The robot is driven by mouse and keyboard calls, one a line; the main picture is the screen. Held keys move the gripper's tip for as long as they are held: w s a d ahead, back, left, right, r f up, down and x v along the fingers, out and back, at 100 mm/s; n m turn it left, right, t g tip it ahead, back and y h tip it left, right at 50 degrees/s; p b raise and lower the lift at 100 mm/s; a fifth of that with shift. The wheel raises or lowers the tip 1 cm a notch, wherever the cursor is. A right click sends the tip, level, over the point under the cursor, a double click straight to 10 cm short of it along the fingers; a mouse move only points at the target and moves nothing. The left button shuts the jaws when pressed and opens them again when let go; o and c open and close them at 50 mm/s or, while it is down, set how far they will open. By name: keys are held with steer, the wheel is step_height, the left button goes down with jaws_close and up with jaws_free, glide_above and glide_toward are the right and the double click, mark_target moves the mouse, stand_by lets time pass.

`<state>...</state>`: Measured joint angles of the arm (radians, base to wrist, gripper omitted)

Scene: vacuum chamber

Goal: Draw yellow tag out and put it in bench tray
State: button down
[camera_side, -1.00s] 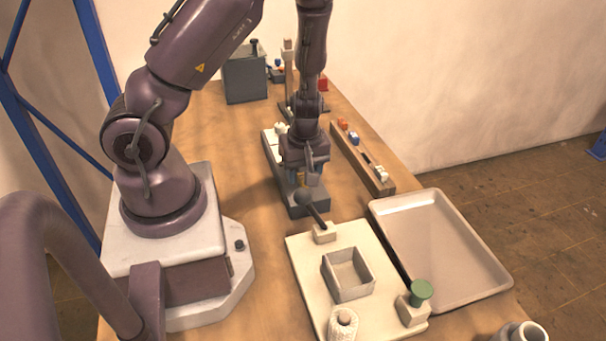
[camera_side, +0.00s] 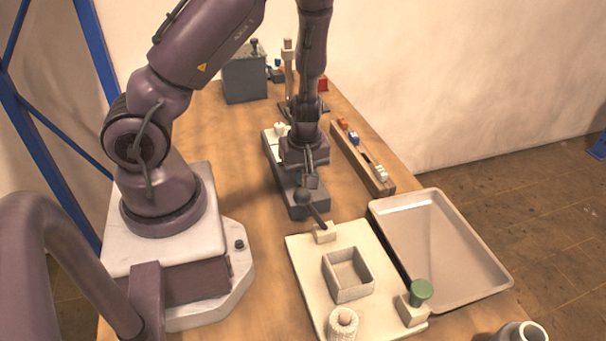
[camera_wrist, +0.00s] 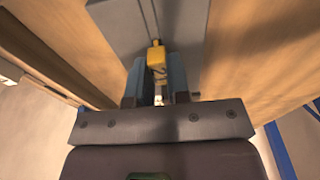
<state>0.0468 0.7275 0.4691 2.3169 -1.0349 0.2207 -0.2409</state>
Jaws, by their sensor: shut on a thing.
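The yellow tag (camera_wrist: 156,58) shows in the wrist view between the two blue-grey fingers of my gripper (camera_wrist: 158,72), which is shut on it. Thin dark lines run from the tag along the grey block (camera_wrist: 120,18) beyond it. In the side view my gripper (camera_side: 311,181) is low over the near end of the long grey block (camera_side: 322,210), and the tag is hidden there. I cannot tell whether the tag is still in the block. The bench tray (camera_side: 440,250), wide, shallow and empty, lies at the right edge of the bench.
A cream board (camera_side: 305,270) carries a small open box (camera_side: 350,292), a green knob (camera_side: 421,291) and a white ribbed cylinder (camera_side: 342,323). A wooden rail (camera_side: 362,160) with small coloured parts lies to the right.

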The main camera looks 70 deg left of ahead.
steer(key=shift+r, duration=3.05)
steer(key=w+d+r+m+t+h, duration=0.1)
steer(key=w+d+r+m, duration=0.2)
steer(key=d+m, duration=0.65)
steer(key=w+d+r+m, duration=0.3)
steer(key=d+r+m, duration=0.1)
steer(key=d+m, duration=0.55)
glide_above(432, 249)
steer(key=shift+n, duration=0.3)
steer(key=f, duration=1)
steer(key=shift+s, duration=0.2)
steer(key=shift+w+f, duration=0.15)
steer(key=shift+f, duration=1.6)
